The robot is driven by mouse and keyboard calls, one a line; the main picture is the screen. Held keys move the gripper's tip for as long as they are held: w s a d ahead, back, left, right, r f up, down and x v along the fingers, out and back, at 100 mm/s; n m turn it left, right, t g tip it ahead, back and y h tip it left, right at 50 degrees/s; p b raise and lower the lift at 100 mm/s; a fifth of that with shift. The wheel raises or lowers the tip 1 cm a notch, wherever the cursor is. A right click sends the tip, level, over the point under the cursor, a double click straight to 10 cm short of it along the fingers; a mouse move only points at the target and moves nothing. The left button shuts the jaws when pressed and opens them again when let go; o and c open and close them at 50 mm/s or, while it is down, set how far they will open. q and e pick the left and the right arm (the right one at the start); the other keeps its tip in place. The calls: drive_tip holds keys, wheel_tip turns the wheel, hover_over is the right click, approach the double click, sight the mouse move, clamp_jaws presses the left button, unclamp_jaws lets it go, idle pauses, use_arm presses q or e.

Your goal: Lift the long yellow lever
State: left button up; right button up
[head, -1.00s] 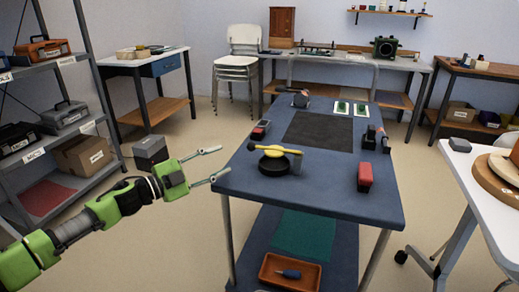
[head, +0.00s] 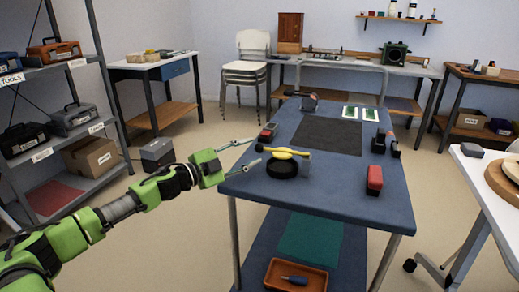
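The long yellow lever (head: 287,152) lies near the front left of the blue table, over a round black base (head: 282,169). A dark knob shows at its left end and a grey block at its right end. My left gripper (head: 248,153) comes in from the left at the table's left edge. Its two thin fingers are spread apart with nothing between them, and their tips point at the lever from a short way left of it. My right gripper is out of the picture.
The blue table (head: 335,197) also holds a red-topped block (head: 374,180), a small red and black device (head: 268,131), a dark mat (head: 326,136) and several dark items at the right edge. An orange tray (head: 296,276) sits on the lower shelf. The front of the tabletop is clear.

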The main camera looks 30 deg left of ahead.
sight(256, 149)
use_arm(q)
drive_tip(key=shift+x, duration=2.25)
clamp_jaws()
